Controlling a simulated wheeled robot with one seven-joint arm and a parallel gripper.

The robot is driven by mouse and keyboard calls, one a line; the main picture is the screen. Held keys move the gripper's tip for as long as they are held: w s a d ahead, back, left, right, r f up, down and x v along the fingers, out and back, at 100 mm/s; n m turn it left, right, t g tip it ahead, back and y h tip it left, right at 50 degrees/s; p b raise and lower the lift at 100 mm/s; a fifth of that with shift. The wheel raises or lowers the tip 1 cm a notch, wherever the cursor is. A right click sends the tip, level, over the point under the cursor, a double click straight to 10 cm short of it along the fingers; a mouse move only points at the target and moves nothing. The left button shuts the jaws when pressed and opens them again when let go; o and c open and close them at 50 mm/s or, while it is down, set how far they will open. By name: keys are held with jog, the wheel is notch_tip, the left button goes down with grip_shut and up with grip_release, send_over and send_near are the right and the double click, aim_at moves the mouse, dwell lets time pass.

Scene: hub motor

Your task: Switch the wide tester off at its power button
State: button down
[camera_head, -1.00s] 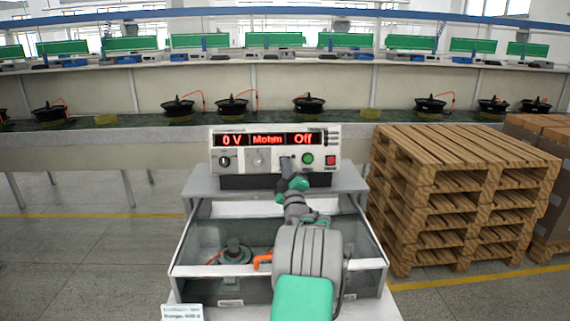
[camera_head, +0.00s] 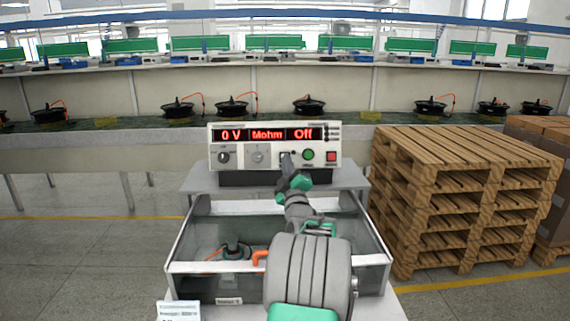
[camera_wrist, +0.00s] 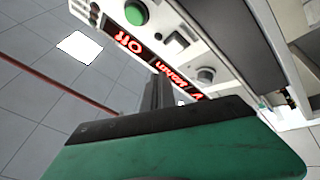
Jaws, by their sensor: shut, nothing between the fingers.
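The wide tester (camera_head: 275,137) stands on a grey stand, its red displays reading "0 V", "Mohm" and "Off". Its front panel has a black knob (camera_head: 223,157), a grey knob (camera_head: 258,157), a round green button (camera_head: 308,155) and a red button (camera_head: 331,156). My gripper (camera_head: 287,156) is shut and empty, its tips at the panel between the grey knob and the green button. A small dark switch (camera_wrist: 178,41) shows there in the wrist view, close to the fingertips (camera_wrist: 160,80). Whether they touch the panel cannot be told. Which control is the power button is not readable.
Below the tester is an open clear-walled box (camera_head: 180,250) with a motor (camera_head: 233,250) inside. Stacked wooden pallets (camera_head: 460,190) stand close on the right. A conveyor (camera_head: 100,140) with several black motors runs behind. The floor at left is clear.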

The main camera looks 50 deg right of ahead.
jog(key=shift+s+a+r, duration=0.1)
jog(key=shift+s+a, duration=0.35)
jog(key=s+a+r+b, duration=0.1)
jog(key=s+a+b, duration=0.3)
jog(key=a+b, duration=0.1)
jog(key=shift+s+r, duration=0.2)
jog(key=shift+r, duration=0.2)
